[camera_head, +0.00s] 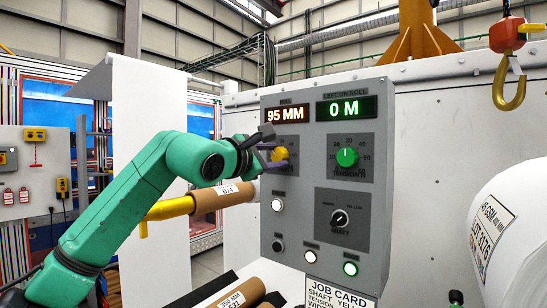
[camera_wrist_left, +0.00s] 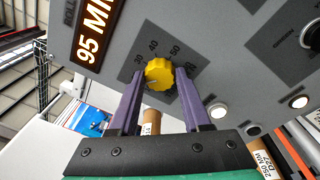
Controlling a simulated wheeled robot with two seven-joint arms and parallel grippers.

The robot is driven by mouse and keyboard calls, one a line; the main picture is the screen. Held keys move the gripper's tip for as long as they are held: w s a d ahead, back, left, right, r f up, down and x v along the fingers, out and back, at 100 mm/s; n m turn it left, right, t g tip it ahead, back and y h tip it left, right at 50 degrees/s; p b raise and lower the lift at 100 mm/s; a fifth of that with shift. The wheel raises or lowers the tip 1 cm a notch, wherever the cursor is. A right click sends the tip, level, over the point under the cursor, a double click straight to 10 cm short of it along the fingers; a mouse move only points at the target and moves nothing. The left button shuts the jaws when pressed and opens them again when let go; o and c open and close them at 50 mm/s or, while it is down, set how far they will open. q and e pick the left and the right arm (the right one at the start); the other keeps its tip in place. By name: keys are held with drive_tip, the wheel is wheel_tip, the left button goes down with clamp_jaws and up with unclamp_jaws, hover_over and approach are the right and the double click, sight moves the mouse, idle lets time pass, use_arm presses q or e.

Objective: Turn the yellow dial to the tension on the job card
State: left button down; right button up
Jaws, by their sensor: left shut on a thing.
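The yellow dial (camera_head: 280,154) is on the upper left of the grey control panel (camera_head: 300,180). In the left wrist view the yellow dial (camera_wrist_left: 159,74) sits between the two purple fingers of my left gripper (camera_wrist_left: 160,78), with 30, 40 and 50 readable around it. My left gripper (camera_head: 272,154) is shut on the dial in the head view. The dial's pointer and label are not clear. The job card (camera_head: 338,295) is at the bottom edge, cut off; "SHAFT YEL" and "TENSION" show, but no value.
A green dial (camera_head: 347,157) marked TENSION is right of the yellow one. Displays read 95 MM (camera_head: 285,114) and 0 M (camera_head: 347,109). A black selector knob (camera_head: 340,218) and several buttons are below. A white roll (camera_head: 505,235) and a hook (camera_head: 509,85) are at right.

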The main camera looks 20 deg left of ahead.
use_arm(q)
drive_tip(key=n+b, duration=0.1)
drive_tip(key=n, duration=0.2)
drive_tip(key=shift+a+r+n+g, duration=0.15)
drive_tip(key=shift+n+g, duration=0.1)
drive_tip(key=shift+n, duration=1)
drive_tip(key=shift+r+n+g, duration=0.1)
drive_tip(key=shift+n+g, duration=0.15)
drive_tip(key=shift+n, duration=1)
drive_tip(key=shift+c, duration=1.8)
unclamp_jaws()
drive_tip(key=shift+f, duration=0.1)
